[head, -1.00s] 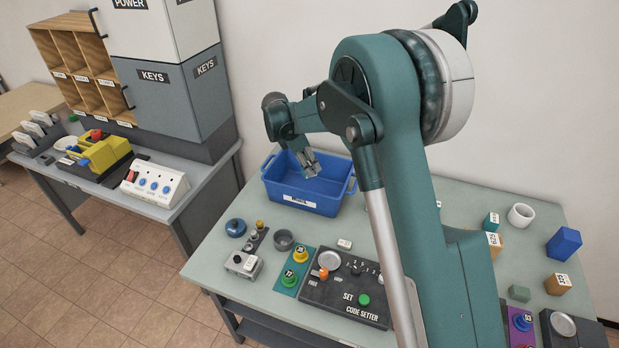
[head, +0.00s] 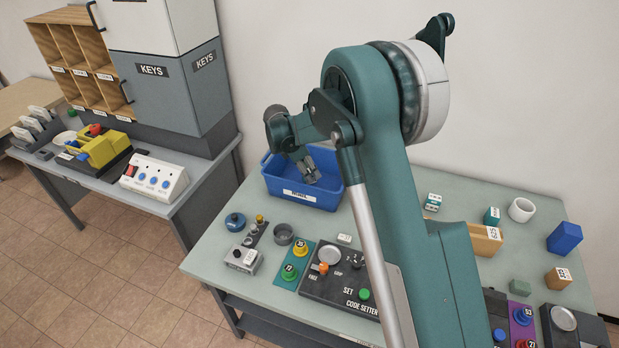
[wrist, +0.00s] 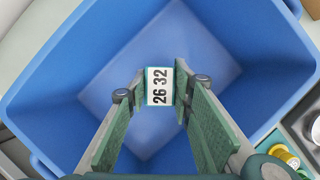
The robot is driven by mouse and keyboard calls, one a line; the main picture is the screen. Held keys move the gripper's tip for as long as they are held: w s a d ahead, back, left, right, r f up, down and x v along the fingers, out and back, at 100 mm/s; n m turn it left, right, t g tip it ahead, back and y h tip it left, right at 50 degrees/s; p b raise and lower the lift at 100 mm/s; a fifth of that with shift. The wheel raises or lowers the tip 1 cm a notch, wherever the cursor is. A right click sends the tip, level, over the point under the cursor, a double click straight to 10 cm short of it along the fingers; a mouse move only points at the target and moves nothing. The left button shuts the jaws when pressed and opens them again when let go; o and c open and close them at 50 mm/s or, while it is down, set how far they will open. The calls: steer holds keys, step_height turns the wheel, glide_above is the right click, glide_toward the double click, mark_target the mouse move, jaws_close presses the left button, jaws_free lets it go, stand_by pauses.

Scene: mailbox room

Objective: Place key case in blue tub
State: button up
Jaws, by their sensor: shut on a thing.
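The blue tub (head: 276,185) stands at the back left of the table, with a white label on its front wall. My gripper (head: 311,176) points down into the tub's opening in the head view. In the wrist view my gripper (wrist: 160,92) is shut on a small teal block with a white label reading "26 32", which I take as the key case (wrist: 159,87). The case is between the fingertips, above the tub's floor. The blue tub (wrist: 80,85) surrounds it on all sides there. The gap between case and floor is hard to judge. The case is not distinct in the head view.
A code setter panel (head: 335,290), a round grey cup (head: 283,234) and a blue round pot (head: 235,222) lie in front of the tub.

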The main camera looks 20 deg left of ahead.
steer(key=shift+f, duration=1.25)
steer(key=shift+f, duration=0.15)
steer(key=o, duration=0.9)
steer(key=p+v, duration=0.1)
steer(key=v, duration=1.1)
steer(key=shift+d+r, duration=0.1)
steer(key=shift+r, duration=0.1)
